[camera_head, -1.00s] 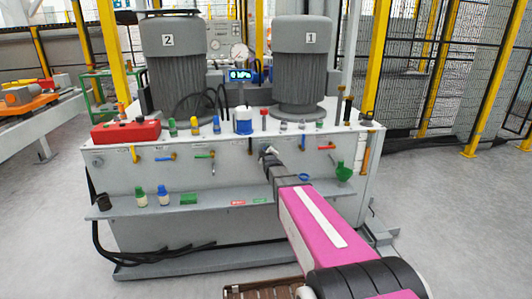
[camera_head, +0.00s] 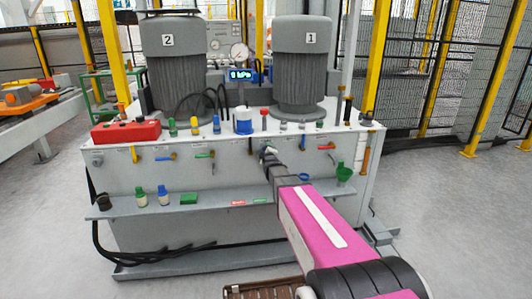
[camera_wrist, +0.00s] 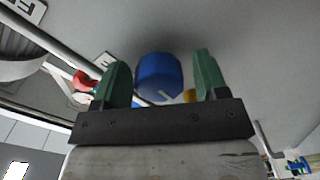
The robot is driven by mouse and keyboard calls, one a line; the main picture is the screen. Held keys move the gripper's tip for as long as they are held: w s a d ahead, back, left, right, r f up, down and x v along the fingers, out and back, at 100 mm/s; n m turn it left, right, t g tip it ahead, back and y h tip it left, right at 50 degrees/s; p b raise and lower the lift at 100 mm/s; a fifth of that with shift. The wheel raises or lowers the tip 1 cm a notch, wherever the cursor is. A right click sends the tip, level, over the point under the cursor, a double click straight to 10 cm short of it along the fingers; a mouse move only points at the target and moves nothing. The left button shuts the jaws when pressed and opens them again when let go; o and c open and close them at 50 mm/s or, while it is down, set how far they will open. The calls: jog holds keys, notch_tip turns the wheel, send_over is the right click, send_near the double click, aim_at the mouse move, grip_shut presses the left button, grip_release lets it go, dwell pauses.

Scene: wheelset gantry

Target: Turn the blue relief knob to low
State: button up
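The blue relief knob (camera_wrist: 158,76) shows in the wrist view between the two green fingers of my gripper (camera_wrist: 161,63). A short white mark sits on its lower right front. A gap shows on each side of the knob, so the fingers are open around it and not clamped. In the head view my gripper (camera_head: 266,150) is at the front face of the grey cabinet (camera_head: 225,165), just under its top edge. The knob is hidden there behind the gripper and arm.
A small blue display (camera_head: 240,75) and a round gauge (camera_head: 239,53) stand behind the top. Several small valves line the front. A red box (camera_head: 126,132) sits on top.

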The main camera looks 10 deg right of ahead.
jog(key=shift+s, duration=0.1)
jog(key=s, duration=1)
jog(key=shift+s+r, duration=0.15)
jog(key=shift+s, duration=0.2)
